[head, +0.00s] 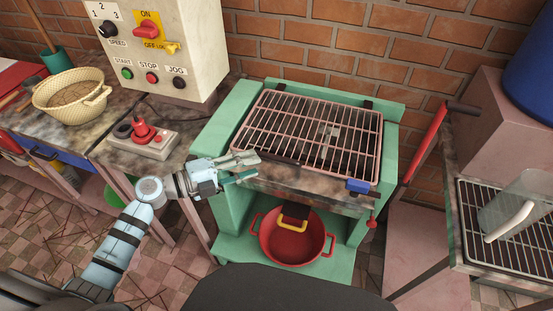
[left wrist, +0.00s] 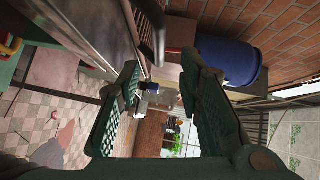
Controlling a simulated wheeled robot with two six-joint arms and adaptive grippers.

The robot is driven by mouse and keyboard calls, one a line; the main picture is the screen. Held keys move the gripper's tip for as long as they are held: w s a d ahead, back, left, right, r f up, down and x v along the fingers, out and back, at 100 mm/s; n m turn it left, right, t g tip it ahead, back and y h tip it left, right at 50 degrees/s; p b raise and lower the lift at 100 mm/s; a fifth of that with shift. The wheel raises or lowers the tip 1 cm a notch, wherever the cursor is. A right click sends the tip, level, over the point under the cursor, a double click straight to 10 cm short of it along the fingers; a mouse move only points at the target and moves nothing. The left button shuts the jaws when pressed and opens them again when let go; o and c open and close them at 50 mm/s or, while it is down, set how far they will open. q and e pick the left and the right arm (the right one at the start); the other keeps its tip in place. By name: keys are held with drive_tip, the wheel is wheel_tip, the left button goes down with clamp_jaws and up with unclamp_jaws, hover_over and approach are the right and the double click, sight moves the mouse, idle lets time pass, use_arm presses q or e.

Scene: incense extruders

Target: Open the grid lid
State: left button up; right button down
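The grid lid (head: 318,118) is a pinkish metal frame with thin wire bars. It lies flat over the top of the green machine (head: 232,210) in the head view. A dark bar handle (head: 281,159) runs along the left part of its front edge. My left gripper (head: 256,167) is at the front left corner, just left of the handle, with its fingers parted and nothing visible between them. In the left wrist view the open fingers (left wrist: 160,66) show, with the dark curved handle (left wrist: 159,40) close above their tips. Whether anything touches is unclear. My right gripper is not seen.
A blue block (head: 358,185) sits at the lid's front right corner. A red pot (head: 290,240) stands below in the machine. A control box (head: 160,45) and red joystick (head: 143,133) are left. A rack with a clear jug (head: 515,205) is right.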

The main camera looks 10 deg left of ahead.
sight(272, 159)
use_arm(q)
drive_tip(key=x, duration=0.8)
drive_tip(key=shift+w+d, duration=0.1)
clamp_jaws()
